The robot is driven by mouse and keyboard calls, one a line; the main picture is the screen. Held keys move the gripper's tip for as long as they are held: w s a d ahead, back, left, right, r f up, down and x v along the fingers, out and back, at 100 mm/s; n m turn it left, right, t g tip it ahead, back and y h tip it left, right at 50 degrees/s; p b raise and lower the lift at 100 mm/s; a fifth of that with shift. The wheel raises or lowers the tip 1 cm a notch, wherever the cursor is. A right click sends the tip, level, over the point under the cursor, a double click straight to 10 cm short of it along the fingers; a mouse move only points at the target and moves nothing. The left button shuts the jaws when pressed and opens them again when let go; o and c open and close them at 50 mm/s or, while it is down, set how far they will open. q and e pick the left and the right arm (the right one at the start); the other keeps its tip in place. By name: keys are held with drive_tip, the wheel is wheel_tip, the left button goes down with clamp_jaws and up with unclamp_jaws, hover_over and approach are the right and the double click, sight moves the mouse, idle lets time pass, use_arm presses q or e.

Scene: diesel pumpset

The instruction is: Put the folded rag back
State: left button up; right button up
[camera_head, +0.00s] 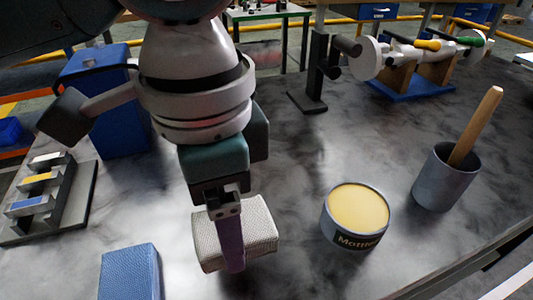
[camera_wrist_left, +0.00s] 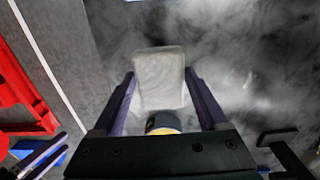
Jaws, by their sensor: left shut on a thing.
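The folded rag (camera_head: 258,232) is a pale grey, textured, thick block in the head view. My left gripper (camera_head: 231,252) points down and is shut on it, one purple finger across its near face. In the left wrist view the rag (camera_wrist_left: 160,78) sits between the two purple fingers of the left gripper (camera_wrist_left: 160,95). Whether its underside touches the table is hard to tell. Two purple bars at the lower left of the wrist view look like fingers of my right gripper (camera_wrist_left: 45,155); their opening is unclear. The right gripper is outside the head view.
A blue textured block (camera_head: 130,273) lies left of the rag. A tin with a yellow top (camera_head: 357,212) and a grey cup with a wooden handle (camera_head: 446,178) stand right. A slotted rack (camera_head: 45,200) and blue box (camera_head: 118,125) are left.

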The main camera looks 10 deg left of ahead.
use_arm(q)
wheel_tip(320, 180, down, 5)
drive_tip(key=shift+r+b, duration=0.15)
drive_tip(key=shift+b, duration=0.4)
drive_tip(key=o, duration=1.1)
